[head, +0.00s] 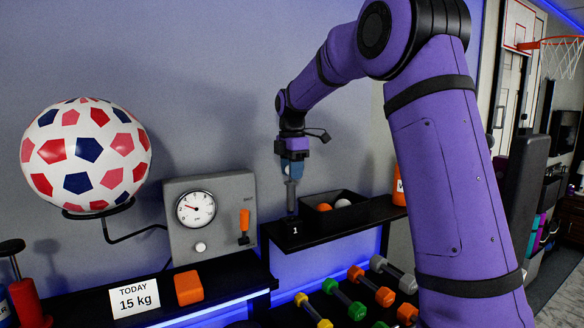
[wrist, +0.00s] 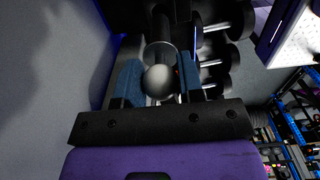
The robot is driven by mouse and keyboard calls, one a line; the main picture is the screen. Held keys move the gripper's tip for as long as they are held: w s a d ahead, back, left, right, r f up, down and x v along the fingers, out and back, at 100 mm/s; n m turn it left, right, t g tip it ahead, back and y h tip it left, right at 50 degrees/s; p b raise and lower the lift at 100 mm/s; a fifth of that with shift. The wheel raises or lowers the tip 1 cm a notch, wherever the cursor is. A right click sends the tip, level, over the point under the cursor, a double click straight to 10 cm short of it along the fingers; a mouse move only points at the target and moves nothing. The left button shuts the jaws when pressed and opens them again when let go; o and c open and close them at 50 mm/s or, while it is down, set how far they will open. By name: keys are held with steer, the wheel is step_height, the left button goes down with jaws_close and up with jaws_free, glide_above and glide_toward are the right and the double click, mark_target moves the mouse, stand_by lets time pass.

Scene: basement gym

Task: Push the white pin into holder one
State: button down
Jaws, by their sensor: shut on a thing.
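My gripper (head: 292,168), with blue fingers, points down over the front left of the black shelf. It is shut on the white pin (head: 291,193), which looks grey in the shade and hangs upright below the fingers. In the wrist view a pale rounded end of the pin (wrist: 158,82) shows between the two blue fingers. Holder one (head: 293,228), dark and marked with a white "1", is directly below the pin. The pin's lower end is at the holder, but I cannot tell how deep it sits or whether it touches.
A black open box (head: 335,216) with orange and white balls stands right of the holder. A grey gauge panel (head: 211,217) is on the wall at left. A patterned ball (head: 86,155) rests on a bracket. Coloured dumbbells (head: 344,299) lie below the shelf.

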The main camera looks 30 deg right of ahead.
steer(key=shift+f, duration=3.5)
steer(key=c, duration=0.7)
jaws_free()
steer(key=shift+o, duration=0.2)
step_height(320, 180, up, 11)
steer(key=shift+f, duration=0.2)
steer(key=shift+r, duration=0.1)
